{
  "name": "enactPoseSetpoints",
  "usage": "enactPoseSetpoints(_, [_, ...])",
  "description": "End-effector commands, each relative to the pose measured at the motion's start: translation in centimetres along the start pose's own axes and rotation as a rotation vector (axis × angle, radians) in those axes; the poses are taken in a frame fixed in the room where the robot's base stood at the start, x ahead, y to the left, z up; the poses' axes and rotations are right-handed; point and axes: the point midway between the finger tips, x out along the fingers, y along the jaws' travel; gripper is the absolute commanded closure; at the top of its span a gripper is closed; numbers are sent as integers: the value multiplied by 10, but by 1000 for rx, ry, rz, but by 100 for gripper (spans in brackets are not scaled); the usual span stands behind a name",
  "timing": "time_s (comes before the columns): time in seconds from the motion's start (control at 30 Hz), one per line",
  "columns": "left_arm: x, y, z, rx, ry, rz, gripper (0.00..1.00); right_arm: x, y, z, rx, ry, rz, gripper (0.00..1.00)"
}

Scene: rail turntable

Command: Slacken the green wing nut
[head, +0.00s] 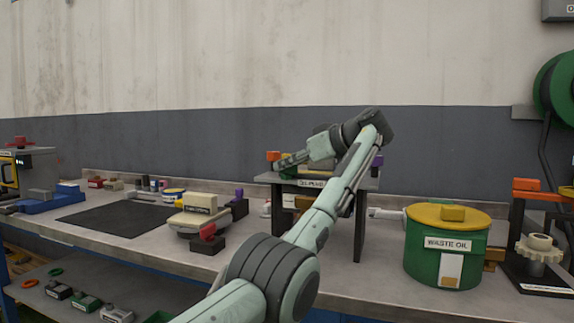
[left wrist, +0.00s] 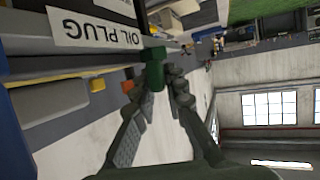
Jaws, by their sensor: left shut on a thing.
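The green wing nut (left wrist: 154,70) shows in the left wrist view, at the edge of a stand whose white label (left wrist: 95,32) reads OIL PLUG. My left gripper (left wrist: 158,86) is shut on the green wing nut, one finger on each side of it. In the head view my left gripper (head: 284,162) reaches in from the right over the stand's top (head: 268,178), just above the label (head: 312,183). The nut is too small and covered to make out clearly there. My right gripper is in neither view.
An orange block (head: 273,156) and a purple piece (head: 377,160) are at the stand's top. A green WASTE OIL can (head: 415,262) with a yellow lid stands to the right. A black mat (head: 118,218) lies on the bench at left.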

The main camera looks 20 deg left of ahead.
Motion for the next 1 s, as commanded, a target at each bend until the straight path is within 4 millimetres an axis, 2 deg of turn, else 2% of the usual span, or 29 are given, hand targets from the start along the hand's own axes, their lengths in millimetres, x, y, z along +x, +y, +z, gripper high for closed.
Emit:
enactPoseSetpoints(0.67, [0,0,1,-15,-4,-38,100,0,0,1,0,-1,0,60])
enactPoseSetpoints(0.7, [0,0,1,-15,-4,-38,86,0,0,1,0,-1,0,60])
enactPoseSetpoints(0.83, [0,0,1,-15,-3,-38,70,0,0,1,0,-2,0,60])
enactPoseSetpoints(1.0, [0,0,1,-15,-3,-37,67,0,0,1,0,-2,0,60])
